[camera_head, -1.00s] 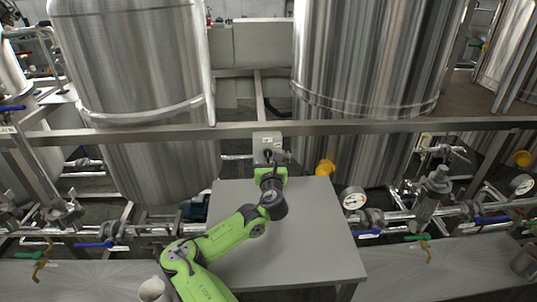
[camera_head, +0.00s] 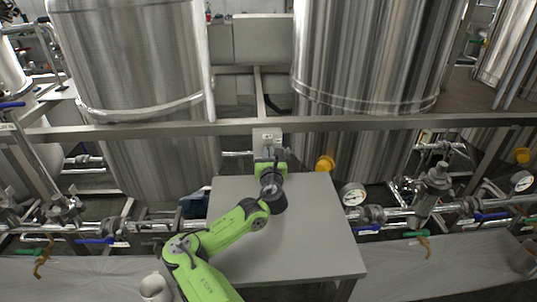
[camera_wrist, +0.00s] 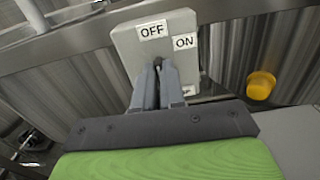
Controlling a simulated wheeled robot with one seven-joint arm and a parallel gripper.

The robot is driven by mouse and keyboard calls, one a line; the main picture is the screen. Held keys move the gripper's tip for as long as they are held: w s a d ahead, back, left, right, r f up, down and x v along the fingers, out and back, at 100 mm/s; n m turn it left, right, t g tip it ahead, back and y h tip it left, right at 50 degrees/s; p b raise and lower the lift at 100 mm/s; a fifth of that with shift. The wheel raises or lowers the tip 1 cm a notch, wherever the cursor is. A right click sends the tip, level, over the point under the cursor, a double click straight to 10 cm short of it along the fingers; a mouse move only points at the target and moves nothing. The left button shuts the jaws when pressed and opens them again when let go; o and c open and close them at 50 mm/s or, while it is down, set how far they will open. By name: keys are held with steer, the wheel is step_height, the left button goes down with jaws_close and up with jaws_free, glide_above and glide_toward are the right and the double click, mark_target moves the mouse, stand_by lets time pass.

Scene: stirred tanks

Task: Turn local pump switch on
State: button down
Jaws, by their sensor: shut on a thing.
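The pump switch box (camera_wrist: 125,38) is a light grey plate with an OFF label at its top middle and an ON label at its right. It also shows in the head view (camera_head: 267,136), mounted on the frame between the two tanks. My gripper (camera_wrist: 158,68) is at the box, its two grey fingers close together around a small dark switch knob just below the labels. The fingers hide most of the knob, so its exact pointing is hard to tell. In the head view my gripper (camera_head: 271,160) reaches the box over the table.
A grey table (camera_head: 310,230) lies under my arm. A horizontal metal rail (camera_head: 360,125) crosses in front of two large steel tanks (camera_head: 130,60). A yellow cap (camera_wrist: 261,85) is right of the box. Pipes, valves and a gauge (camera_head: 352,195) stand at the right.

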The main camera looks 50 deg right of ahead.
steer(key=m+p, duration=0.1)
steer(key=m, duration=0.6)
steer(key=m+p, duration=0.1)
steer(key=m, duration=0.3)
steer(key=shift+s+d+f+p, duration=0.25)
steer(key=shift+s+d+p, duration=0.05)
steer(key=shift+s+d, duration=0.1)
steer(key=shift+m, duration=0.4)
steer(key=c, duration=1.2)
jaws_free()
